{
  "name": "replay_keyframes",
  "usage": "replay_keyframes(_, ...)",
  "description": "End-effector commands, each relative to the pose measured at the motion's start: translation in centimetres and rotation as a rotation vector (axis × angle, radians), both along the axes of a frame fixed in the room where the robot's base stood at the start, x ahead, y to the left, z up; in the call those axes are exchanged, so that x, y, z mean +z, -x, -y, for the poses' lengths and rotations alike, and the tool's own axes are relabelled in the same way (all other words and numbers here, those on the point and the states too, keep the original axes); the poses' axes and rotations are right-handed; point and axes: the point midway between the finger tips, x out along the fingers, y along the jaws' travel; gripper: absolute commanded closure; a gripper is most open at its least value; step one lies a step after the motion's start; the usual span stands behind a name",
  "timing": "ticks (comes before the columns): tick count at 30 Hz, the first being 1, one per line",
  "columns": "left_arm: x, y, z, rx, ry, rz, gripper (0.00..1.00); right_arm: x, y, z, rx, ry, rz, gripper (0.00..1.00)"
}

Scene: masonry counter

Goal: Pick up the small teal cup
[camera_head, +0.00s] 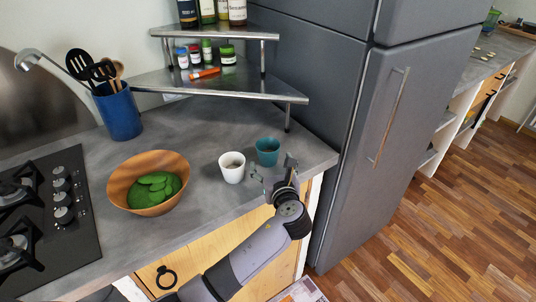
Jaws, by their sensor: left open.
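The small teal cup (267,151) stands upright on the grey counter (215,204), near its right end by the fridge. A white cup (232,167) stands just left of it and a little nearer to me. My left gripper (274,168) is open and empty at the counter's front edge, just in front of the teal cup. Its fingers point toward the cup, one on the left and one on the right. I cannot tell whether a finger touches the cup. My right gripper is not in view.
A wooden bowl with green leaves (122,190) sits left of the cups, beside the black stove (82,222). A metal corner shelf (215,82) with jars stands behind the cups. The grey fridge (345,170) closes off the right side. A blue utensil holder (120,115) stands at the back left.

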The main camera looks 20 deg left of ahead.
Motion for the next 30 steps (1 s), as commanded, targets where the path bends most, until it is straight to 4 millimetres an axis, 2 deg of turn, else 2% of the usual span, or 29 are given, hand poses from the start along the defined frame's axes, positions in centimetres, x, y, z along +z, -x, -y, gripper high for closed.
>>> replay_keyframes(9, -1.0, -3.6, -1.9, 0.002, -0.002, 0.0, 0.23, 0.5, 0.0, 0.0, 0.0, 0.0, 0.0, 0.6)
replay_keyframes(19, -1.2, -4.2, -2.3, 0.001, 0.0, 0.0, 0.23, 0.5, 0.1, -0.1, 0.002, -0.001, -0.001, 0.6)
replay_keyframes(30, -1.2, -4.2, -2.2, 0.001, -0.001, -0.001, 0.48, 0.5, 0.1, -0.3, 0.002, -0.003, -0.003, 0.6)
